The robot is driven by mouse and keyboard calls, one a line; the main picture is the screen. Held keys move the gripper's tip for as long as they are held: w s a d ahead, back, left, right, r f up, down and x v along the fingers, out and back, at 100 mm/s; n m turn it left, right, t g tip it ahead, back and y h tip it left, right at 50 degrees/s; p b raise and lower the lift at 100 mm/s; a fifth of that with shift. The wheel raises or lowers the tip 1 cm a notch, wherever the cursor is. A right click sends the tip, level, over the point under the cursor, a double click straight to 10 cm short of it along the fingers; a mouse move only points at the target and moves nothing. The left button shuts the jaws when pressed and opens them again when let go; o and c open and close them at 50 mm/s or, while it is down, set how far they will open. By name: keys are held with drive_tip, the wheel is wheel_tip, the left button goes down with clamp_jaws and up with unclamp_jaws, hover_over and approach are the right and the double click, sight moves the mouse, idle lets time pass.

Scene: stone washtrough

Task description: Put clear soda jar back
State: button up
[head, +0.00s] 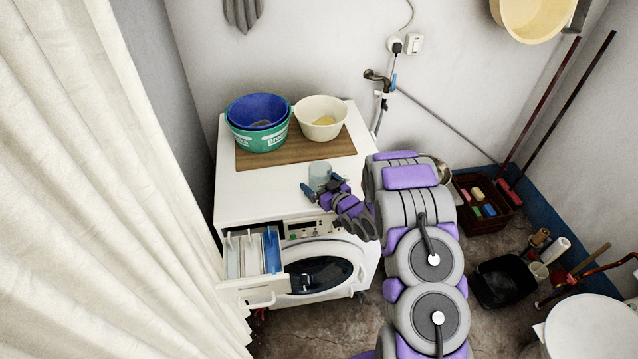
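A clear, slightly bluish jar (319,173) is upright at the front of the white washing machine's top (262,195). My gripper (322,185) is at the jar's near side, reaching in from the right. Its dark fingers are spread apart, one low at the jar's left and one at its right. My gripper hides the jar's lower part. I cannot tell whether the fingers press on the jar or only stand around it, nor whether the jar rests on the machine.
The detergent drawer (255,290) is pulled out at the machine's front left. A wooden board (250,161) behind the jar bears a blue basin (257,108) in a green one (262,141) and a cream bowl (320,112). A cream curtain (90,200) hangs at left. The machine's top is clear left of the jar.

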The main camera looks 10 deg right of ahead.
drive_tip(key=s+d, duration=0.2)
drive_tip(key=d, duration=0.1)
drive_tip(key=s+d, duration=0.1)
drive_tip(key=shift+s+d+r+p, duration=0.2)
drive_tip(key=shift+r+p, duration=0.15)
drive_tip(key=shift+p, duration=0.05)
drive_tip(key=s+r+p, duration=0.1)
drive_tip(key=s, duration=0.6)
drive_tip(key=s+d+r+g+h, duration=0.1)
drive_tip(key=d+r+g+h, duration=0.3)
drive_tip(key=d+r+h, duration=0.3)
drive_tip(key=s+d+r+m+g+h, duration=0.2)
drive_tip(key=s+d+r+m+g, duration=0.15)
drive_tip(key=s+r, duration=0.4)
drive_tip(key=s+a+r+g+y, duration=0.1)
drive_tip(key=s+a+r+g, duration=0.2)
drive_tip(key=s, duration=0.8)
drive_tip(key=s+a+r+g+y, duration=0.1)
drive_tip(key=s+a+r+g, duration=0.2)
drive_tip(key=s+a, duration=0.3)
drive_tip(key=s+a+r+m+g, duration=0.1)
drive_tip(key=s+a+r+g, duration=0.2)
drive_tip(key=s, duration=1.4)
drive_tip(key=shift+a+r+y, duration=0.4)
drive_tip(key=shift+a+r, duration=0.3)
drive_tip(key=shift+a, duration=0.05)
